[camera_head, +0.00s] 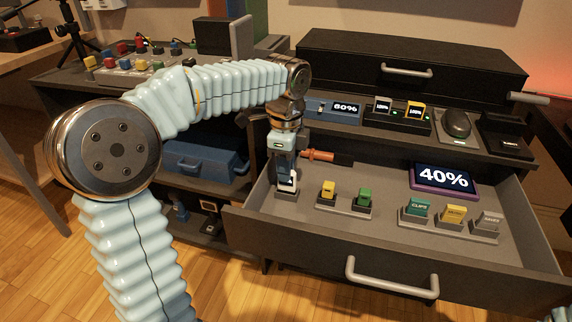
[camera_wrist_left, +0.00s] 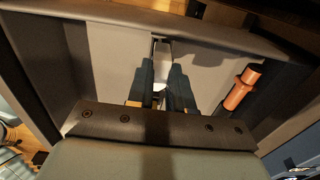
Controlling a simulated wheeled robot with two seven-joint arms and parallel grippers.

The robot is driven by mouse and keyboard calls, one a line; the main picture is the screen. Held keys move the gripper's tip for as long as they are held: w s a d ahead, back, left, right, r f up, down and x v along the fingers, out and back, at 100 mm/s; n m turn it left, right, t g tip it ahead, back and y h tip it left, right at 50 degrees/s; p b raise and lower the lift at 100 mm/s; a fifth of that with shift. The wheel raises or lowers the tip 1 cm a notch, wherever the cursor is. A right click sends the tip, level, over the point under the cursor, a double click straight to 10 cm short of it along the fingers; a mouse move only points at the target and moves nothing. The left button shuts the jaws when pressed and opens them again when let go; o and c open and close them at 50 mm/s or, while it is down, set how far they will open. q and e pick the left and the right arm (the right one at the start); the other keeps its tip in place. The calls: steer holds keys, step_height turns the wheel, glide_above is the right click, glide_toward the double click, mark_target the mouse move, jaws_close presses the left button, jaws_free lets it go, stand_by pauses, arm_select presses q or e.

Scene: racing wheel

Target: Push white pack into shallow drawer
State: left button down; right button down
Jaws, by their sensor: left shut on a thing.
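The shallow drawer (camera_head: 330,237) is pulled open below the cabinet top. My left gripper (camera_head: 287,178) points down into its left end and is shut on a small white pack (camera_head: 289,184). The pack is at a dark holder on the drawer floor; the fingers cover most of it, and I cannot tell how deep it sits. In the left wrist view the gripper (camera_wrist_left: 163,92) is closed around the pale pack (camera_wrist_left: 162,53), with the drawer floor around it.
An orange-handled tool (camera_head: 318,155) lies close right of the gripper. Yellow (camera_head: 328,190) and green (camera_head: 364,197) packs stand in holders to the right. Labelled packs (camera_head: 453,214) and a 40% display (camera_head: 444,178) are farther right. The drawer handle (camera_head: 390,282) sticks out in front.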

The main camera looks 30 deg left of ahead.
arm_select(q)
steer(key=shift+f+b, duration=0.5)
steer(key=shift+f, duration=0.5)
steer(key=c, duration=0.9)
jaws_free()
steer(key=shift+c, duration=0.2)
step_height(320, 180, up, 14)
steer(key=p, duration=0.3)
